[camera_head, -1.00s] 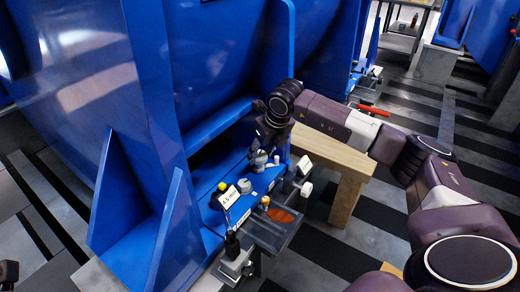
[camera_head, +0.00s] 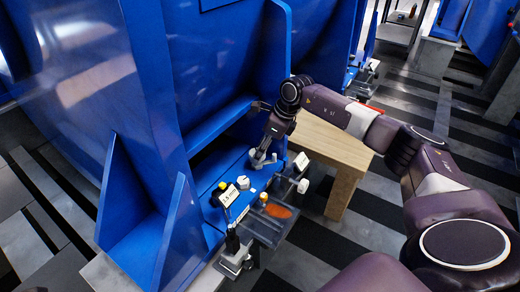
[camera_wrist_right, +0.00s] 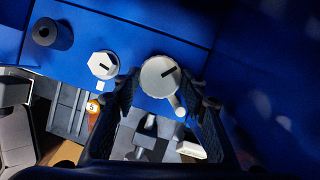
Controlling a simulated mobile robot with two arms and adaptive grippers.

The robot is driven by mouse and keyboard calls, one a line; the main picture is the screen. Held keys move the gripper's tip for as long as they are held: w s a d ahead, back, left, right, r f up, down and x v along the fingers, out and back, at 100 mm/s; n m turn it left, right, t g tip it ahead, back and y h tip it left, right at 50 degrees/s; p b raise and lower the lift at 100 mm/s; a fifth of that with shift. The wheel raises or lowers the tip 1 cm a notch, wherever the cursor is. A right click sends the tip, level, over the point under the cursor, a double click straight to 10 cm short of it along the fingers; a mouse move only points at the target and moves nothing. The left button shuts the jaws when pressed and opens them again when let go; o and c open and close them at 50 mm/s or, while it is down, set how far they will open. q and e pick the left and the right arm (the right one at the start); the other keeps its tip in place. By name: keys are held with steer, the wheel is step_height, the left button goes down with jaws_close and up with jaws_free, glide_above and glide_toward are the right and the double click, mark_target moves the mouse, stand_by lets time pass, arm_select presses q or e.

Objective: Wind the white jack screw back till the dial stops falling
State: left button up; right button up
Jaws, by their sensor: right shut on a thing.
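My right gripper (camera_head: 262,153) reaches down onto the blue ledge and is shut on a light grey round knob (camera_head: 257,160). In the right wrist view the knob (camera_wrist_right: 158,76) shows a black mark and a short peg, with a dark finger on each side. A white screw head (camera_head: 302,162) sticks out at the ledge's right side, and a second white head (camera_head: 303,186) is below it. A small white plate (camera_head: 229,195) carries black figures too small to read surely. My left gripper is not in view.
A grey tray (camera_head: 257,230) with an orange patch lies in front. A wooden bench (camera_head: 345,165) stands right of the ledge, and tall blue walls rise behind and left.

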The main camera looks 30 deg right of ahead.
steer(key=shift+r, duration=0.15)
steer(key=o, duration=1.2)
steer(key=shift+c, duration=0.2)
step_height(320, 180, up, 10)
stand_by(1.3)
